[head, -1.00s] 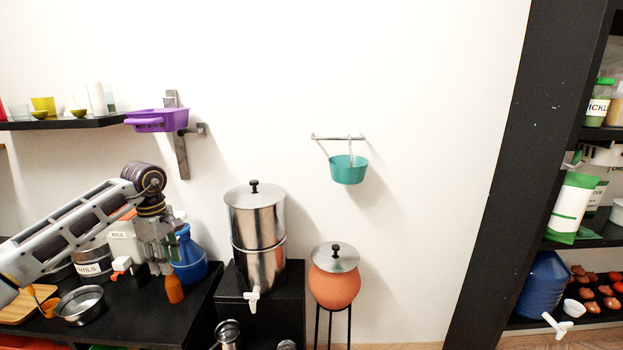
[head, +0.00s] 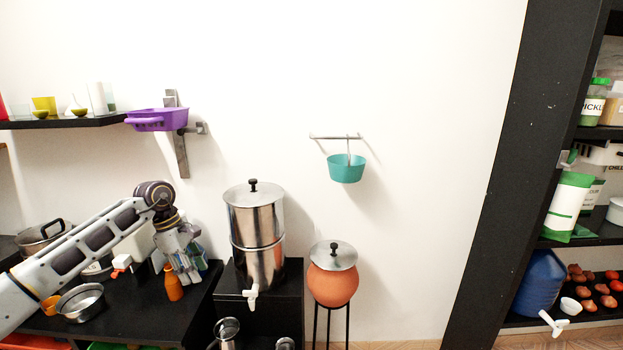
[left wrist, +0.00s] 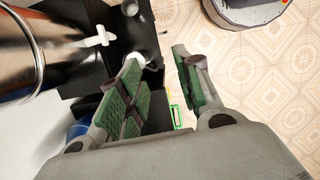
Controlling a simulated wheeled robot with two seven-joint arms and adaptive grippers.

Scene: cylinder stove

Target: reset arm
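My left gripper (head: 187,266) hangs at the end of my left arm above the right part of the black counter (head: 140,318). It is left of the steel cylinder (head: 256,225), apart from it, and just right of an orange bottle (head: 173,284). In the left wrist view, the green-padded fingers of my left gripper (left wrist: 158,60) are apart with nothing between them. The steel cylinder (left wrist: 35,50) and its white tap (left wrist: 100,38) show at the upper left there. My right gripper is in neither view.
A steel bowl (head: 80,301) stands on the counter. A clay pot (head: 333,285) stands on a thin stand right of the cylinder. A purple basket (head: 157,120) and a teal bucket (head: 346,170) hang on the wall. A black shelf (head: 525,170) stands at right.

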